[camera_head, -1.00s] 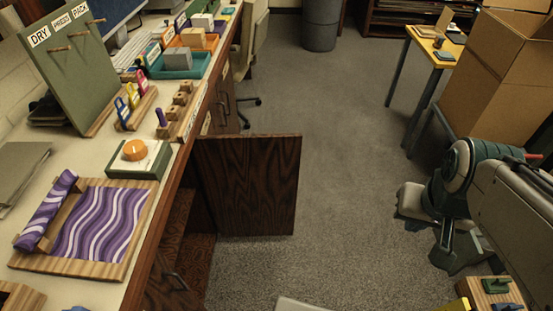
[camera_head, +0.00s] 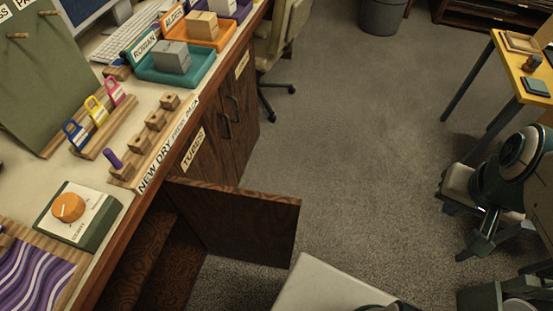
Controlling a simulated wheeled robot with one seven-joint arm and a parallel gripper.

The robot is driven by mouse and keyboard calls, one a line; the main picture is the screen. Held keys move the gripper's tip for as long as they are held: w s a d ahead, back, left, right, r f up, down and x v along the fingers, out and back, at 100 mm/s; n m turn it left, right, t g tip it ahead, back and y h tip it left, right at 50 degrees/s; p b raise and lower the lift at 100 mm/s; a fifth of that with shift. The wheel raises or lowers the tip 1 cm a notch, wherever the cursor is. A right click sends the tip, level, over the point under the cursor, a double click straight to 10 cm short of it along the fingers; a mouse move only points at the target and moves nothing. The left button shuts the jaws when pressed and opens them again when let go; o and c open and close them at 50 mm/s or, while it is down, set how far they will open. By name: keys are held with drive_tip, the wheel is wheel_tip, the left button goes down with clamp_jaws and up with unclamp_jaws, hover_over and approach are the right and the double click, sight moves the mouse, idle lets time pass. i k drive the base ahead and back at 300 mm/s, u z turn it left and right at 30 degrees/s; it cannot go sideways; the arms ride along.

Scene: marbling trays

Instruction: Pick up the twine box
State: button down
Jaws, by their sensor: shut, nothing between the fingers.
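I cannot make out any box clearly marked as the twine box. Small boxes sit in coloured trays on the counter: a grey box (camera_head: 171,57) in the teal tray (camera_head: 200,72) and a tan box (camera_head: 204,25) in the orange tray (camera_head: 226,38). I cannot tell whether either is the twine box. My gripper (camera_head: 478,246) is at the right, over the grey floor, far from these boxes. It looks shut and empty, pointing down, though its fingertips are small and dark here.
An open dark wooden cabinet door (camera_head: 245,222) juts out from the counter into the floor space. A dial box (camera_head: 88,236) and wooden peg rack (camera_head: 122,172) stand on the counter. A yellow table (camera_head: 510,62) is at the right. The carpet between is clear.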

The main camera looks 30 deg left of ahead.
sight(199, 25)
drive_tip(key=i, duration=2.2)
drive_tip(key=u, duration=4.35)
drive_tip(key=k, duration=0.6)
drive_tip(key=z, duration=1.25)
